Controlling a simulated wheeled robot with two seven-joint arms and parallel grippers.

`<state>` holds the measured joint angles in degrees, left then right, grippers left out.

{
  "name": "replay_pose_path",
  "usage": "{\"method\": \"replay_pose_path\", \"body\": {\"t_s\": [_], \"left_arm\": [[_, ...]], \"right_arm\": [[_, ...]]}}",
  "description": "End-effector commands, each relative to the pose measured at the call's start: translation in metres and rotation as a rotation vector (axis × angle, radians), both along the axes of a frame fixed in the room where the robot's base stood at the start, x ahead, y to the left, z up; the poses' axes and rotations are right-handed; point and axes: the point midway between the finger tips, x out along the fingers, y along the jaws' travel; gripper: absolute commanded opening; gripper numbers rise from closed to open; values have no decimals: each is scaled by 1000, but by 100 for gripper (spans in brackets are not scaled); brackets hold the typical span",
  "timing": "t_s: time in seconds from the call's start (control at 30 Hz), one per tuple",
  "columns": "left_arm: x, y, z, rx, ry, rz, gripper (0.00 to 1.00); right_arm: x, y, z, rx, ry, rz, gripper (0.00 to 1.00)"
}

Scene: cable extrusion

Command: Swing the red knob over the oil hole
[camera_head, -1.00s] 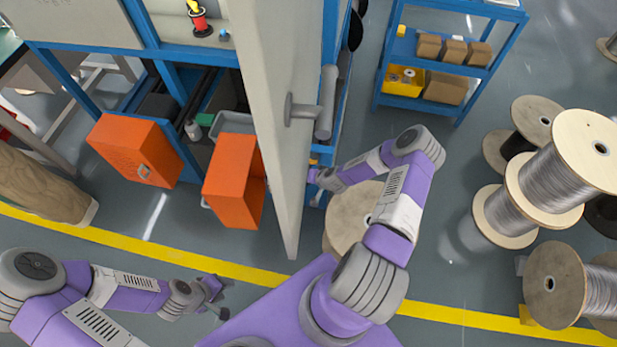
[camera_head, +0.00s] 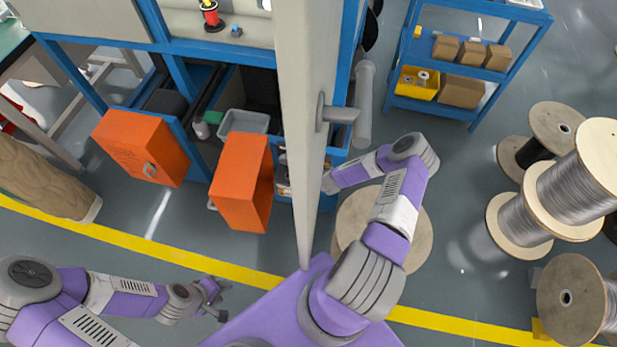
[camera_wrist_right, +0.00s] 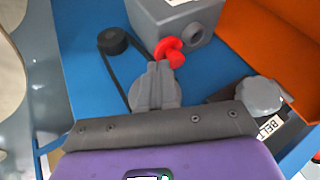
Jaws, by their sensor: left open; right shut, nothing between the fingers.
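In the right wrist view a red knob (camera_wrist_right: 168,50) sits at the lower corner of a grey box (camera_wrist_right: 168,14) on a blue surface (camera_wrist_right: 75,80). My right gripper (camera_wrist_right: 156,70) is shut and empty, its fingertips just below the knob; whether they touch it I cannot tell. In the head view the right gripper is hidden behind the tall grey panel. I cannot make out the oil hole. My left gripper (camera_head: 218,298) is open and empty over the floor, far from the machine.
A black cap on a strap (camera_wrist_right: 113,40) lies left of the knob, and a grey knob (camera_wrist_right: 262,95) near a BELT label lies right. The tall grey panel (camera_head: 300,110) stands close to my right arm. Orange cabinets (camera_head: 240,180) are left of it, wooden reels (camera_head: 570,300) right.

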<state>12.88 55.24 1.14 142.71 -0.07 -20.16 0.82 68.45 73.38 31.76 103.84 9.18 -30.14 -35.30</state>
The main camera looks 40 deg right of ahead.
Motion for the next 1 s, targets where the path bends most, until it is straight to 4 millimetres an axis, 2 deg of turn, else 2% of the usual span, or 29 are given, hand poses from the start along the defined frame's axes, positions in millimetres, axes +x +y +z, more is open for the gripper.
{"method": "replay_pose_path", "body": {"t_s": [1.0], "left_arm": [[0, 0, 10, 0, 0, 0, 43]], "right_arm": [[2, 14, 1, -1, 0, -134, 0]]}}
